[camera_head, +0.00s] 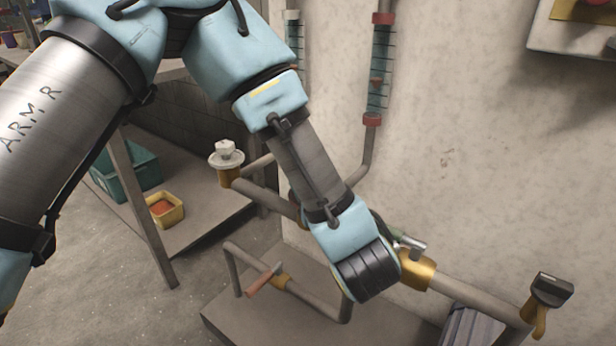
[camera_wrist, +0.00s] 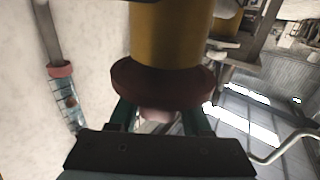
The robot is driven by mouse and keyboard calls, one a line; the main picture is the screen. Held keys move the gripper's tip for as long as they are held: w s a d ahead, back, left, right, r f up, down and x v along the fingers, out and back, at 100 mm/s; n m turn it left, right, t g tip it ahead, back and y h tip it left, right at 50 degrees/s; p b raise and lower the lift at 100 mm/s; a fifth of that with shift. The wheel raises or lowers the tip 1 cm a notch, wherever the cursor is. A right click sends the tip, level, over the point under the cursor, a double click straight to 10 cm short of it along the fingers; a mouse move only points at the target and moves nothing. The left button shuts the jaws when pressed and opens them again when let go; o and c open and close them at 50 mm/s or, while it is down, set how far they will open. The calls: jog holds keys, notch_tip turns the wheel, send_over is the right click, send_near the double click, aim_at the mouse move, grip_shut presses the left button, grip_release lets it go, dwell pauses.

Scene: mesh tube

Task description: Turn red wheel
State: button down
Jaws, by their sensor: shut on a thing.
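The red wheel (camera_wrist: 150,82) shows in the wrist view as a dark red disc at the end of a thick brass-coloured valve body (camera_wrist: 170,35). My gripper (camera_wrist: 161,112) is just below it in that view, with one dark green finger on each side. It is shut on the wheel's rim. A pinkish part (camera_wrist: 158,115) shows between the fingers. In the head view my arm reaches down to the pipework, and its last links hide the wheel and the fingers.
A pipe with a brass fitting (camera_head: 417,272) runs right to a black-handled valve (camera_head: 552,288). A white-topped valve (camera_head: 226,162) stands left of my arm. A low pipe with a reddish handle (camera_head: 264,280) lies below. A red-capped sight tube (camera_head: 379,70) is by the wall.

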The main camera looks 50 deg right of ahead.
jog(key=shift+w+a+r+n+t+y, duration=0.1)
jog(key=shift+n+t+y, duration=0.3)
jog(key=shift+n+y, duration=0.3)
jog(key=shift+w, duration=0.1)
jog(key=shift+c, duration=1.8)
grip_release()
jog(key=v, duration=1.1)
